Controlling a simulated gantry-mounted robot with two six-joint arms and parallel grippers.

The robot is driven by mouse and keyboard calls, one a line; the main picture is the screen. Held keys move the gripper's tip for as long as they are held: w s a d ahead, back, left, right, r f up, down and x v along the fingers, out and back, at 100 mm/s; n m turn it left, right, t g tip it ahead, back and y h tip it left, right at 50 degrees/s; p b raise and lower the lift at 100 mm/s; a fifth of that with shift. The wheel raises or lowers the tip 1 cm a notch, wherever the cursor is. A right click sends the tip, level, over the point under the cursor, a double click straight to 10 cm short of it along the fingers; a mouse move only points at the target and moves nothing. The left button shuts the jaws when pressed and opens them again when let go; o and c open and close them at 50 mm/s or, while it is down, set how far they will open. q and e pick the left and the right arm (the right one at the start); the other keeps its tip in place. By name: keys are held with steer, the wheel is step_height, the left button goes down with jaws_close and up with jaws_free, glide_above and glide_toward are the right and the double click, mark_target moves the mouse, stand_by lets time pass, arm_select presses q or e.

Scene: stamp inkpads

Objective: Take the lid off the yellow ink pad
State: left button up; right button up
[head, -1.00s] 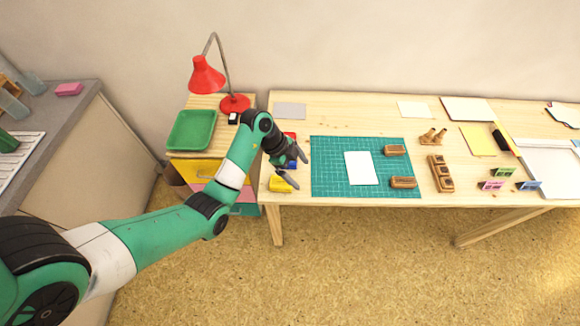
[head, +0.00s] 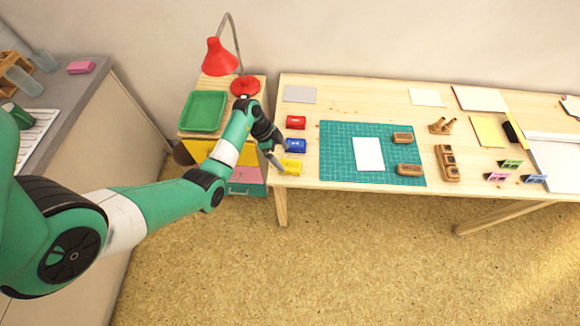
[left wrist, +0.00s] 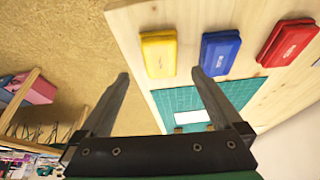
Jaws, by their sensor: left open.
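The yellow ink pad (head: 291,167) lies near the front left corner of the table, with its lid on. It also shows in the left wrist view (left wrist: 159,54), ahead of the fingers. The blue ink pad (head: 295,145) and the red ink pad (head: 296,122) lie behind it in a row. My left gripper (head: 279,158) is open and empty, at the table's left edge beside the yellow and blue pads. In the left wrist view its two fingers (left wrist: 160,75) are spread wide, with nothing between them. My right gripper does not show.
A green cutting mat (head: 335,160) with a white sheet (head: 368,154) lies right of the pads. Wooden stamps (head: 409,170) stand on and beside it. A red lamp (head: 219,57) and green tray (head: 203,111) stand on the drawer unit at left.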

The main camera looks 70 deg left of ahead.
mark_target(290, 165)
arm_select(q)
steer(key=b+x, duration=0.3)
steer(key=x, duration=0.2)
steer(key=shift+w+f, duration=0.1)
steer(key=shift+f, duration=0.05)
steer(key=shift+c, duration=0.2)
steer(key=c, duration=1.4)
steer(key=shift+o, duration=0.2)
steer(key=shift+r, duration=0.25)
